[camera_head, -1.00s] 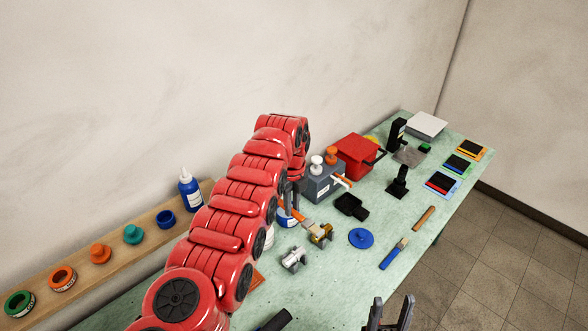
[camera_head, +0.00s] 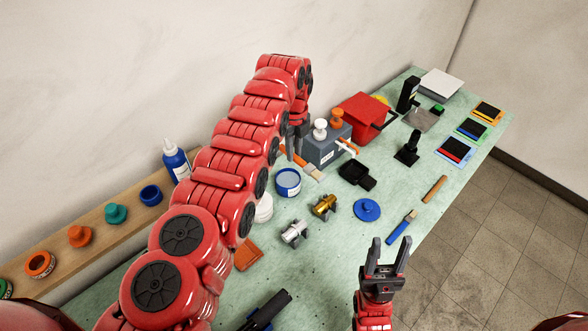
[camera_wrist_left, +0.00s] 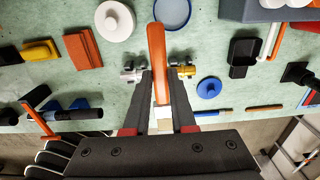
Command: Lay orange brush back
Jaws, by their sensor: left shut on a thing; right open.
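My left gripper (camera_head: 297,150) is shut on the orange brush (camera_head: 307,169), between the grey box and the blue-rimmed tub (camera_head: 288,187). In the left wrist view, the brush's orange handle (camera_wrist_left: 157,60) lies between the fingers and reaches away from the wrist. Its pale bristles (camera_wrist_left: 164,124) point back toward the wrist. I cannot tell whether the brush touches the bench. My right gripper (camera_head: 388,255) is open and empty at the bench's near edge.
A grey box (camera_head: 322,152) with a white and an orange knob stands right of the left gripper. Silver (camera_head: 294,233) and brass (camera_head: 325,206) fittings, a blue disc (camera_head: 367,210) and a blue-handled brush (camera_head: 400,228) lie nearer. Bare green bench (camera_head: 330,265) lies in front.

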